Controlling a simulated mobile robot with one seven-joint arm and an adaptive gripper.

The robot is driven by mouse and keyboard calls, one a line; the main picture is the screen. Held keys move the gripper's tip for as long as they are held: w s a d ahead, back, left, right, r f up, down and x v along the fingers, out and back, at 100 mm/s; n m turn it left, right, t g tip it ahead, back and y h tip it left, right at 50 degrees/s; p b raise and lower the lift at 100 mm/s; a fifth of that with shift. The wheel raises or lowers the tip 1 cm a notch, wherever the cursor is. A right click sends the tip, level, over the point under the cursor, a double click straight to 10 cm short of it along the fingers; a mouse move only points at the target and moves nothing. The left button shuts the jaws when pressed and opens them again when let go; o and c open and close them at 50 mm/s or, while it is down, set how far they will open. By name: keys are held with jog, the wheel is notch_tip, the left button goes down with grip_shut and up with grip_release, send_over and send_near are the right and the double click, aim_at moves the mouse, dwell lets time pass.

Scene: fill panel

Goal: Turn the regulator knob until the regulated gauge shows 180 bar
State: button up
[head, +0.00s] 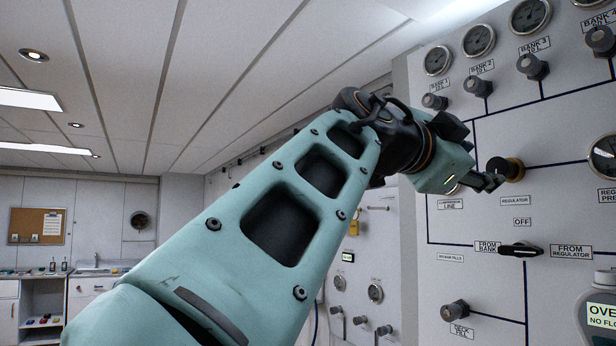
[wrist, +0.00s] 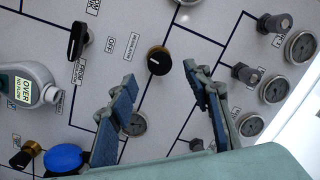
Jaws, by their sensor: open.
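The regulator knob (head: 510,168) is black with a brass collar on the grey panel. In the wrist view the regulator knob (wrist: 159,61) shows a white pointer line, beside its REGULATOR label. My gripper (head: 494,182) is at the knob in the head view. In the wrist view my open gripper (wrist: 159,71) has a blue-padded finger on either side of the knob; whether they touch it I cannot tell. The regulated gauge (head: 604,156) is cut by the right edge of the head view, its reading too small to read.
A black selector handle (head: 520,249) stands below the knob, between FROM BANK and FROM REGULATOR labels. Bank valves (head: 532,67) and gauges (head: 479,40) line the panel above. A grey flow meter (wrist: 30,85) reads OVER, NO FLOW. A blue knob (wrist: 63,158) sits lower left in the wrist view.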

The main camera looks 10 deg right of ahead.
aim_at(495, 169)
jog(key=p+x, duration=0.1)
jog(key=x, duration=0.7)
jog(key=shift+w+d+f+p, duration=0.1)
jog(key=shift+w+d+p, duration=0.05)
jog(key=shift+d+p, duration=0.25)
jog(key=shift+a, duration=0.1)
jog(key=shift+c, duration=0.5)
